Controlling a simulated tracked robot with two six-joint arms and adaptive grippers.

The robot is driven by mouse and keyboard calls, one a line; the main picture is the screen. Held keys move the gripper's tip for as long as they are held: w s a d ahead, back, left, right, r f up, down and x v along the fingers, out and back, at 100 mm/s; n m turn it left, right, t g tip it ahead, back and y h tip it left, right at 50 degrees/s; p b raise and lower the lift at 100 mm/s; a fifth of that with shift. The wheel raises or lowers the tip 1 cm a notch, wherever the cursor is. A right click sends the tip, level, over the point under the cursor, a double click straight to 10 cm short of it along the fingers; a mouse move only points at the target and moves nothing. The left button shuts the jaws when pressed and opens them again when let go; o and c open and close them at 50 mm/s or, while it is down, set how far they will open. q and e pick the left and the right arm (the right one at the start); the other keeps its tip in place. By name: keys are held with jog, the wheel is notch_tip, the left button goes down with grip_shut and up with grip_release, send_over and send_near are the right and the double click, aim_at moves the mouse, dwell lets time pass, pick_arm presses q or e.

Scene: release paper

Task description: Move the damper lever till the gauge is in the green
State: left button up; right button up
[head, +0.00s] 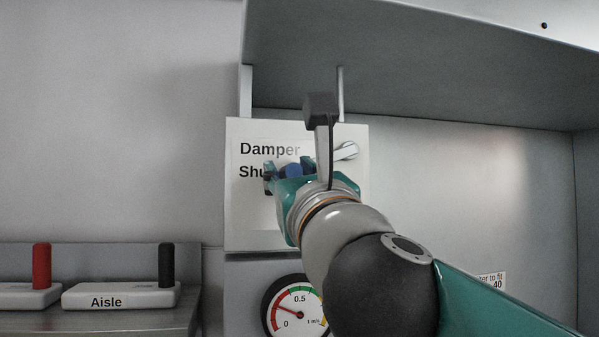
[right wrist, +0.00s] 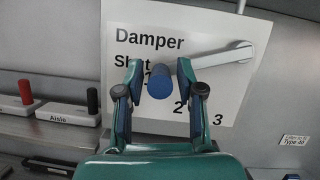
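The damper lever is a grey bar (right wrist: 215,61) with a blue knob (right wrist: 160,82) at its left end. Its pivot is at the upper right of the white panel (head: 245,230). The knob also shows in the head view (head: 293,171). It lies beside "Shut", close to a partly hidden "1"; "2" and "3" are lower right. My right gripper (right wrist: 161,88) is open, its fingers on either side of the knob with small gaps visible. The gauge (head: 298,307) is below the panel; its needle points up-left into the red, short of the green at the top. My left gripper is out of view.
A grey hood (head: 420,60) overhangs the panel. At left, a ledge (head: 110,322) carries a block with a red post (head: 41,265) and an "Aisle" block with a black post (head: 166,264). A small label (head: 492,281) is at right. My right arm covers part of the panel.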

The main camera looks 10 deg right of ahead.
grip_shut()
jog(key=f+n+y, duration=0.1)
jog(key=d+f+n, duration=0.1)
jog(key=n, duration=0.1)
jog(key=f+n+y, duration=0.1)
jog(key=n, duration=0.1)
jog(key=shift+d+g+y, duration=0.3)
jog(key=shift+g, duration=0.1)
jog(key=shift+o, duration=1.7)
grip_release()
